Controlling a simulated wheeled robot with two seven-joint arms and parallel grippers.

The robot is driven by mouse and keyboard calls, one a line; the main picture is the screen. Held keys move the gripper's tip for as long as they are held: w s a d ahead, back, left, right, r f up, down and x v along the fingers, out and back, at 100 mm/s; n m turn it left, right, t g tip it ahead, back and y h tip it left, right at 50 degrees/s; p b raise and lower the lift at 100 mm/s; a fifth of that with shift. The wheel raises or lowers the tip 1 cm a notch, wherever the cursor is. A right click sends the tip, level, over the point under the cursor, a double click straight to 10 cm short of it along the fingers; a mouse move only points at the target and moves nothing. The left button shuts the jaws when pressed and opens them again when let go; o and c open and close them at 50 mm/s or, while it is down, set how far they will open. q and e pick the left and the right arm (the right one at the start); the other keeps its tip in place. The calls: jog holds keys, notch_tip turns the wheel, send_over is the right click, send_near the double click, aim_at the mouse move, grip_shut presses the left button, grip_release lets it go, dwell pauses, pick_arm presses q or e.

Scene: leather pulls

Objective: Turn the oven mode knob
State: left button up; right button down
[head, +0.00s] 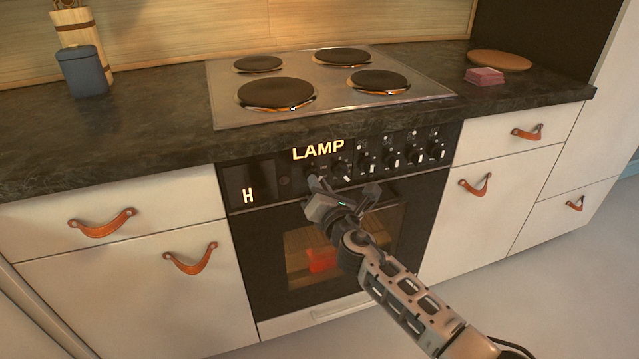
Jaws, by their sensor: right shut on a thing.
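The oven mode knob (311,170) sits on the black control panel, under the glowing word LAMP (318,150). My right gripper (313,182) is at this knob, shut on it. Its fingers and wrist partly hide the knob, so the exact angle of the knob cannot be read. My left gripper is not in view.
More knobs (394,160) line the panel to the right. The oven door handle (408,183) runs just below, close to my right wrist. The hob (330,85) above holds dark plates. White drawers with leather pulls (102,223) flank the oven.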

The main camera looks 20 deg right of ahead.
jog(key=shift+n+p, duration=0.3)
jog(key=shift+n, duration=0.7)
jog(key=n+p, duration=0.1)
jog(key=n, duration=0.2)
jog(key=shift+n+p, duration=0.3)
jog(key=shift+n, duration=0.4)
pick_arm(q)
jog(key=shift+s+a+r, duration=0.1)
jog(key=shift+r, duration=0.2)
pick_arm(e)
jog(key=shift+f+n, duration=0.1)
jog(key=shift+n, duration=0.2)
jog(key=c, duration=1.5)
grip_release()
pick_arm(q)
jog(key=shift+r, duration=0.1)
pick_arm(e)
jog(key=shift+o, duration=0.2)
jog(key=shift+s, duration=0.15)
